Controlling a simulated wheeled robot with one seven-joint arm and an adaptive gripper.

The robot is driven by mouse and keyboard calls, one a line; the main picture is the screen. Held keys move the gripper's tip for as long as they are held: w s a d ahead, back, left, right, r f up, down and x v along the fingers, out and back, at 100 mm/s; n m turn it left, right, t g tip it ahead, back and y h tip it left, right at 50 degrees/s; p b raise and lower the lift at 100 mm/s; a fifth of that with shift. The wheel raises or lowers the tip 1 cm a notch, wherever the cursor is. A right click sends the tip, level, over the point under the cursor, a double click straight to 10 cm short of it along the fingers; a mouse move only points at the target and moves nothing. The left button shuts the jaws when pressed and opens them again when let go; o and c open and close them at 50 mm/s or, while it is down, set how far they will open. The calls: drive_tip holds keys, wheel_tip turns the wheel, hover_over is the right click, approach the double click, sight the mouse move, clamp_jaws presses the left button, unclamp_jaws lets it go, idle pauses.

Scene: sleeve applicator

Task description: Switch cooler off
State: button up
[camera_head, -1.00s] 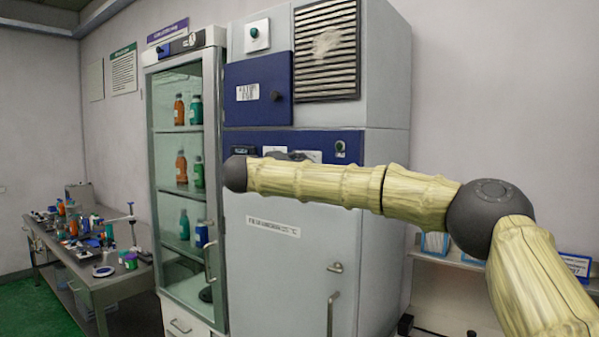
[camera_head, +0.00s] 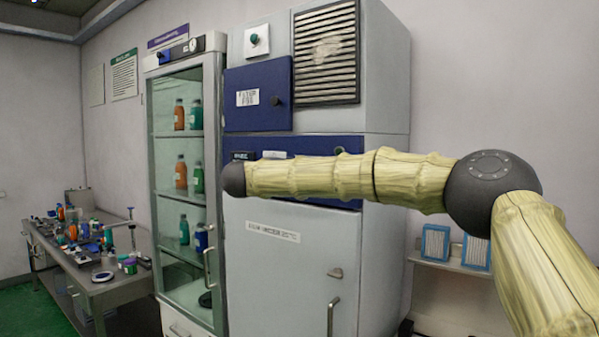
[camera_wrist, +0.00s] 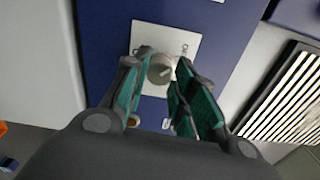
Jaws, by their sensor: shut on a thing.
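The cooler (camera_head: 290,275) is a tall grey cabinet with a blue control band (camera_head: 310,143) in the head view. In the wrist view, a round grey knob (camera_wrist: 160,69) sits on a white plate (camera_wrist: 148,33) on the blue panel. My gripper (camera_wrist: 165,61) has its green-padded fingers on either side of the knob and is shut on it. The knob's pointer line is hard to read. In the head view my arm crosses the front of the cooler and hides most of the control band. My gripper does not show there.
A glass-door cabinet (camera_head: 214,150) with bottles stands left of the cooler. A blue door (camera_head: 270,112) and a louvred vent (camera_head: 326,50) are above the control band; the vent also shows in the wrist view (camera_wrist: 283,95). A cluttered bench (camera_head: 105,283) is at far left.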

drive_tip(key=shift+r, duration=0.15)
drive_tip(key=o, duration=1)
drive_tip(key=shift+a, duration=0.15)
drive_tip(key=shift+o, duration=0.2)
drive_tip(key=v, duration=1.2)
